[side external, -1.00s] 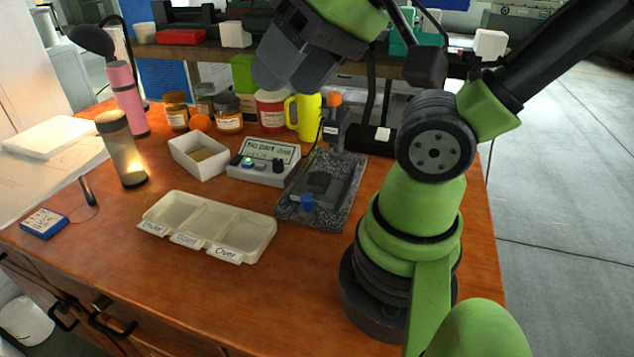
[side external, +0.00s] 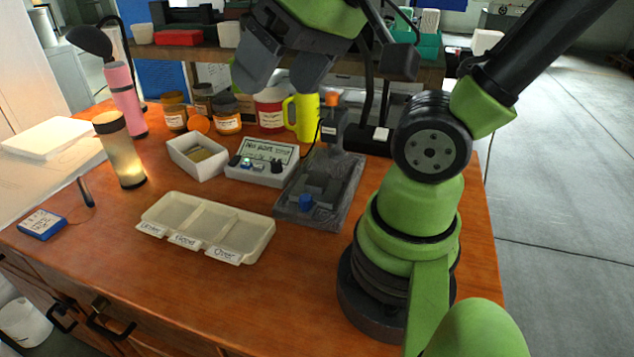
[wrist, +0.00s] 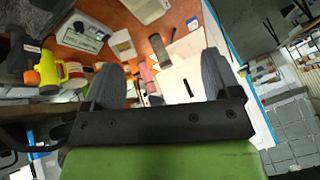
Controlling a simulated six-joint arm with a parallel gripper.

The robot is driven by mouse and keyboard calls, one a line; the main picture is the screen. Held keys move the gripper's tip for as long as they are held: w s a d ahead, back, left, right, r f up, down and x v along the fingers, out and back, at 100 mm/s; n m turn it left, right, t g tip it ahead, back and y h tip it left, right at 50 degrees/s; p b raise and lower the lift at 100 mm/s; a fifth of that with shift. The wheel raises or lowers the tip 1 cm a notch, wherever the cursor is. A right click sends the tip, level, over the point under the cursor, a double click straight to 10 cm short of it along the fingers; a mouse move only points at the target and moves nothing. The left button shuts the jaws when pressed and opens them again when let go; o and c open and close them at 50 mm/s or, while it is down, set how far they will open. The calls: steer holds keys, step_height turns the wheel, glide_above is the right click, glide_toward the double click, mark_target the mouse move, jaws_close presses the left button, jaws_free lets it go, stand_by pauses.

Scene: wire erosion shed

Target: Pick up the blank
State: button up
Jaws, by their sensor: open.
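My gripper (side external: 272,84) is open and empty, high above the back of the bench. Its two fingers also stand apart in the wrist view (wrist: 161,62). A white open box (side external: 186,162) stands on the bench below it and to its left. A flat olive-tan piece (side external: 206,153) shows inside the box and may be the blank; its outline is not clear. The box also shows in the wrist view (wrist: 122,45), small and far from the fingers. My gripper touches nothing.
A display unit (side external: 262,163) stands beside the box, with a gauge on a grey stone plate (side external: 290,211) to its right. A three-compartment labelled tray (side external: 206,228) lies in front. Jars (side external: 227,114) and a yellow jug (side external: 303,117) stand behind.

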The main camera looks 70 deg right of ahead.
steer(key=w+d+f+n+g+h, duration=0.1)
steer(key=w+d+f+g+h, duration=0.15)
steer(key=w+d+f, duration=0.35)
steer(key=n+g+y, duration=0.1)
steer(key=n+g, duration=0.2)
steer(key=g, duration=0.2)
glide_toward(317, 179)
steer(key=f, duration=0.3)
steer(key=shift+d+f, duration=0.25)
steer(key=shift+d, duration=0.05)
steer(key=shift+s+a+f, duration=0.1)
steer(key=shift+s+f, duration=0.1)
steer(key=shift+f, duration=1.2)
steer(key=shift+s+f, duration=0.25)
steer(key=shift+f, duration=1.2)
steer(key=c, duration=1.3)
steer(key=shift+r, duration=0.1)
